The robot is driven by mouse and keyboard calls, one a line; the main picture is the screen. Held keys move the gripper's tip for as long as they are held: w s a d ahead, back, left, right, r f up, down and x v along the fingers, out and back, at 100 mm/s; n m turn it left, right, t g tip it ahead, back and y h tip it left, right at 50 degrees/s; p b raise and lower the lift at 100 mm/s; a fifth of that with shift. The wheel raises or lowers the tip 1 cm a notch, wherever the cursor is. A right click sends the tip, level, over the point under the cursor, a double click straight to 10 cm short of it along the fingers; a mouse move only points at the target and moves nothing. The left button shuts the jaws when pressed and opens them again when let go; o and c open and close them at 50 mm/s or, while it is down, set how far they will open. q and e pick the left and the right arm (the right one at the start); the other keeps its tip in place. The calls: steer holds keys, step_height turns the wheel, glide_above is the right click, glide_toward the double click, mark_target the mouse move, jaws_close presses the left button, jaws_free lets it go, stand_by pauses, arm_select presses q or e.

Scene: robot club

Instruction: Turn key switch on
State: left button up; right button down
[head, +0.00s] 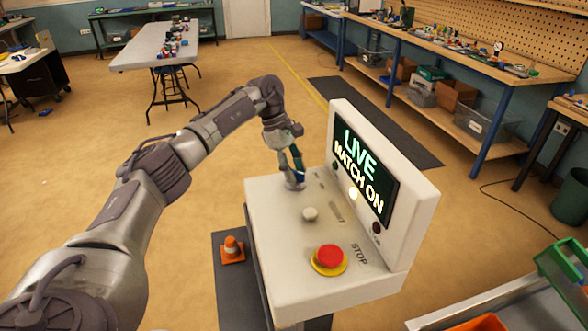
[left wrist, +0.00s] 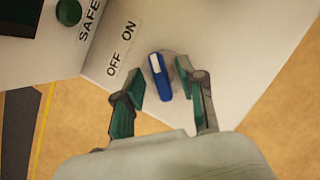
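The white control console (head: 275,240) stands ahead with a screen (head: 362,172) reading "LIVE MATCH ON". The key switch (head: 293,186) is on its far left corner, mostly covered by my left gripper (head: 292,165) in the head view. In the left wrist view the key switch (left wrist: 161,85) has a blue handle with a white stripe, its white end pointing up and slightly left, beside an OFF/ON label (left wrist: 125,48). My left gripper (left wrist: 167,88) is open, its green-padded fingers on either side of the handle with gaps visible. My right gripper is out of view.
A red stop button (head: 329,257) on a yellow base and a pale round knob (head: 310,214) are on the console top. A lamp (head: 353,194) under the screen glows. An orange cone (head: 232,249) stands on the floor left.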

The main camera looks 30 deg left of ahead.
arm_select(q)
steer(key=shift+r, duration=0.1)
steer(key=v, duration=1.1)
steer(key=shift+a+r, duration=0.15)
steer(key=shift+r, duration=0.25)
